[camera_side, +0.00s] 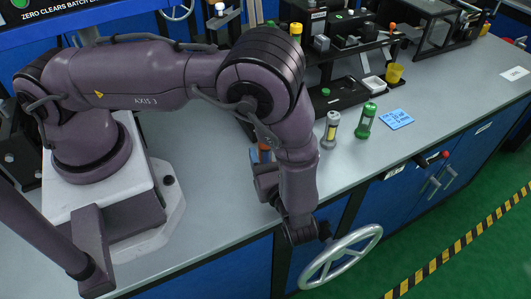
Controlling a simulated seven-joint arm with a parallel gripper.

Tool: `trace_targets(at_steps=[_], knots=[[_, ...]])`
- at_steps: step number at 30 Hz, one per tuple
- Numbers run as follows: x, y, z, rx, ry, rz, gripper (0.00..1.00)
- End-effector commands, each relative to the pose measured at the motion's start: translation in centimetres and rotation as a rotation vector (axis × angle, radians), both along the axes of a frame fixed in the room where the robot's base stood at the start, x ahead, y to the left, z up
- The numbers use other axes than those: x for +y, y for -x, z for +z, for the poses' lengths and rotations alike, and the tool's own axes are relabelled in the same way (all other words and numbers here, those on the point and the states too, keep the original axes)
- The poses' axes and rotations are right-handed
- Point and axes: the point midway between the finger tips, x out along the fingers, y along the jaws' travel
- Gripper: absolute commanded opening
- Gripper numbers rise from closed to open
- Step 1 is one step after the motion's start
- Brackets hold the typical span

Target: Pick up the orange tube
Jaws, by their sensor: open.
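An orange tube (264,151) shows only as a small strip on the grey bench, just left of my forearm, which hides most of it. A small blue piece (254,158) is beside it; I cannot tell what it belongs to. My gripper (266,183) is mostly hidden by my wrist, close to the orange tube in the picture. It is open, and whether its fingers are around the tube or beside it cannot be told. A silver tube with a yellow band (330,130) and a green tube (366,121) stand upright to the right.
A blue card (397,119) lies right of the green tube. Black fixtures (338,92), a white tray (373,84) and a yellow cup (394,74) stand behind. A grey handwheel (341,257) juts from the bench front.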

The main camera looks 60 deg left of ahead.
Motion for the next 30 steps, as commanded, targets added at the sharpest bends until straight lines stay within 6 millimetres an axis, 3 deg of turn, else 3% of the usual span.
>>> trace_targets(at_steps=[12, 20, 27, 30], knots=[[4.9, -0.9, 0.3, 0.001, 0.0, 0.002, 0.63], [5.2, -1.0, 0.3, 0.0, 0.0, 0.001, 0.63], [5.2, -1.0, 0.3, 0.0, 0.0, 0.001, 0.1], [5.2, -1.0, 0.3, 0.0, 0.0, 0.001, 0.07]])
